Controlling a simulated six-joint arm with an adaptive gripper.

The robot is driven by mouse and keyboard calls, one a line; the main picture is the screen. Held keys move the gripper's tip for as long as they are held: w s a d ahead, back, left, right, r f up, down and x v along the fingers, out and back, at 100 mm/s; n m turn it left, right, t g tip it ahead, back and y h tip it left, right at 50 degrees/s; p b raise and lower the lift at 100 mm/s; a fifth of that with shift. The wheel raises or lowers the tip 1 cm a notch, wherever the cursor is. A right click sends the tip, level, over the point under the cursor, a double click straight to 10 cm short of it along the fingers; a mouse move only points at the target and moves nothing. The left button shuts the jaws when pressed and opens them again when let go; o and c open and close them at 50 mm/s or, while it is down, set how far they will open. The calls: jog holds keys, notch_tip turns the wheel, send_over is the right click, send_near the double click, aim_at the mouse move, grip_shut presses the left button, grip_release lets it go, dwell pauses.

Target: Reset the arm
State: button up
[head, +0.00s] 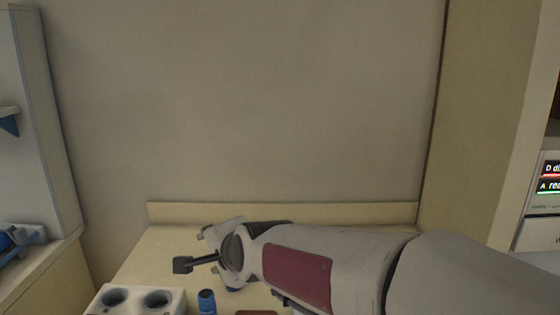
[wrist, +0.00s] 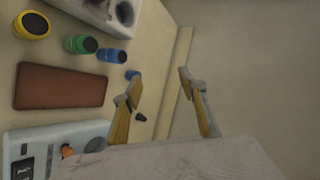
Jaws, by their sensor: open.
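My gripper shows in the wrist view (wrist: 157,88) with its two yellowish fingers apart and nothing between them. Behind the fingers are the counter's back edge and the bare wall. In the head view my arm reaches in from the right, low over the counter (head: 140,262). The gripper's fingers are mostly hidden there behind my own wrist.
A white holder with round holes (head: 134,298) stands at the counter's front left, beside a blue cylinder (head: 207,301). The wrist view shows a brown pad (wrist: 60,87), yellow (wrist: 32,25) and green (wrist: 80,44) cylinders, and a pale device (wrist: 58,140). A screen unit (head: 545,185) stands far right.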

jog(key=s+d+f+n+g+h, duration=0.1)
jog(key=s+d+f+n+h, duration=0.1)
jog(key=s+d, duration=0.7)
jog(key=s+d+f+n+g+h, duration=0.1)
jog(key=s+d+f+n+h, duration=0.1)
jog(key=s+d, duration=0.8)
jog(key=s+d+f+n+g+h, duration=0.1)
jog(key=s+d+f+n, duration=0.3)
jog(key=s+d, duration=0.6)
jog(key=shift+d+n+g+h, duration=0.45)
jog(key=shift+d+n, duration=0.2)
jog(key=shift+n, duration=0.35)
dwell(0.5)
